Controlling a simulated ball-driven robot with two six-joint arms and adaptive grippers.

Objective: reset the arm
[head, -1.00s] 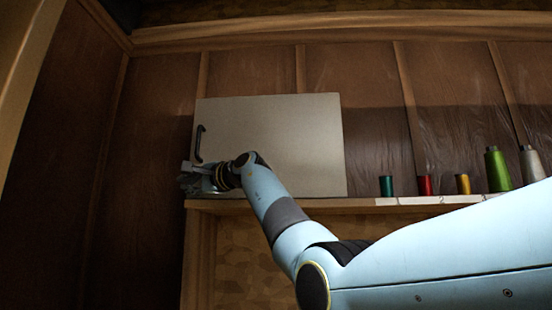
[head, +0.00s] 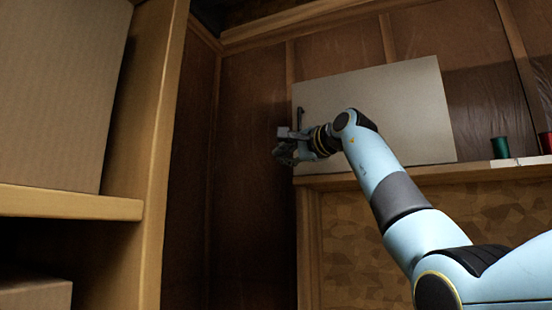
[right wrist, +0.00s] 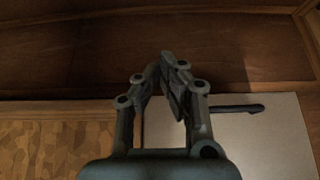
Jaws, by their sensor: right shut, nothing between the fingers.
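My right gripper (head: 284,147) is in front of the left edge of a pale cabinet door (head: 400,110) in the head view. In the right wrist view its fingers (right wrist: 167,68) are drawn together with nothing between them. The door has a dark handle on its left side (head: 300,118), partly hidden by the gripper; the handle also shows in the right wrist view (right wrist: 228,109), apart from the fingers. The door looks closed. My left gripper is not in view.
The door stands on a wooden ledge (head: 405,176). A green spool (head: 500,147) and part of a red spool (head: 547,142) stand at the right. A wooden shelf unit (head: 70,203) with cardboard-like boxes fills the left. Dark wood panelling lies behind.

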